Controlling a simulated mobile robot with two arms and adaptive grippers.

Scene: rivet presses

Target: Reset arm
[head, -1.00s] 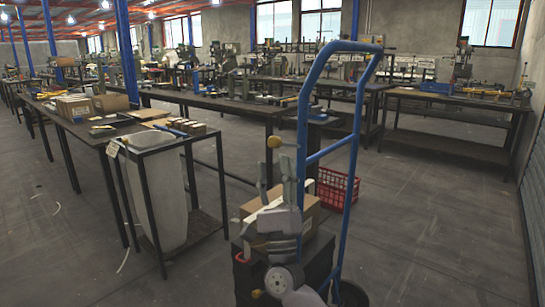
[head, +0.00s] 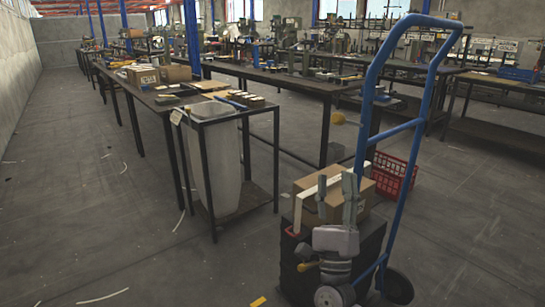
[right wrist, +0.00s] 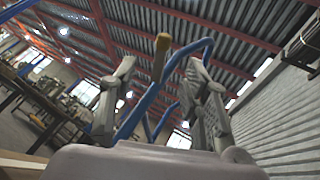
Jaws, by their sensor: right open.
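My right gripper (head: 337,192) points upward in the head view, in front of a cardboard box on a blue hand truck (head: 372,95). My left gripper is not in view.
The cardboard box (head: 305,188) rests on a dark crate (head: 295,255) at the hand truck. A red basket (head: 390,178) stands behind. A long workbench (head: 150,98) and a metal stand (head: 255,197) are to the left. The floor at the front left is mostly clear.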

